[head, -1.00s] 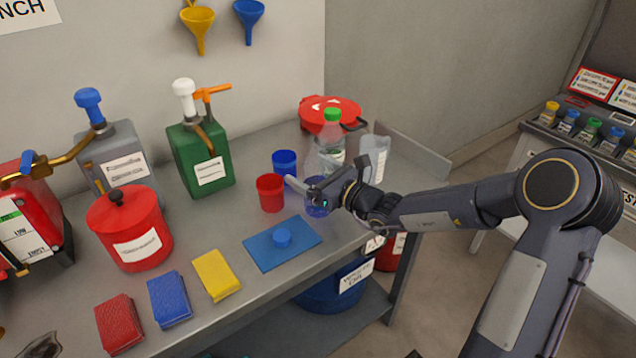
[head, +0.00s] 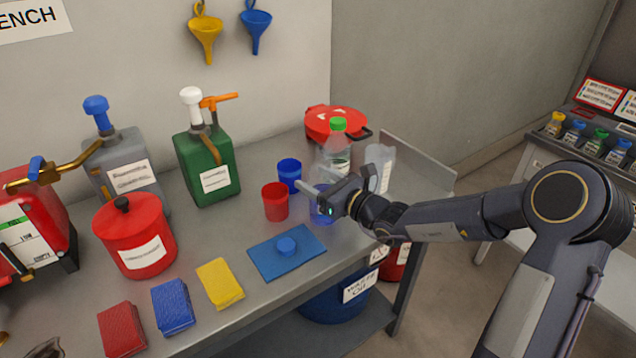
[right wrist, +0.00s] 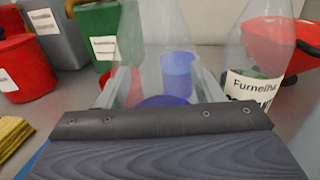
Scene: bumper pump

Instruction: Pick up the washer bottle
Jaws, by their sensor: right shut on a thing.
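The washer bottle looks like a clear bottle with blue liquid low in it (head: 322,207), near the right part of the bench. My right gripper (head: 312,181) reaches in from the right and is shut on it. In the right wrist view the see-through bottle (right wrist: 165,102) stands between the two fingers (right wrist: 158,92), its blue part low and partly hidden by the gripper body. It looks upright. I cannot tell whether its base touches the bench. My left gripper is not in view.
A red cup (head: 275,201) and a blue cup (head: 289,174) stand just left of the bottle. A green-capped clear bottle (head: 337,150) and a clear jug (head: 380,165) stand close behind. A blue mat with a knob (head: 270,262) lies in front. A raised metal edge (head: 420,165) bounds the bench's right end.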

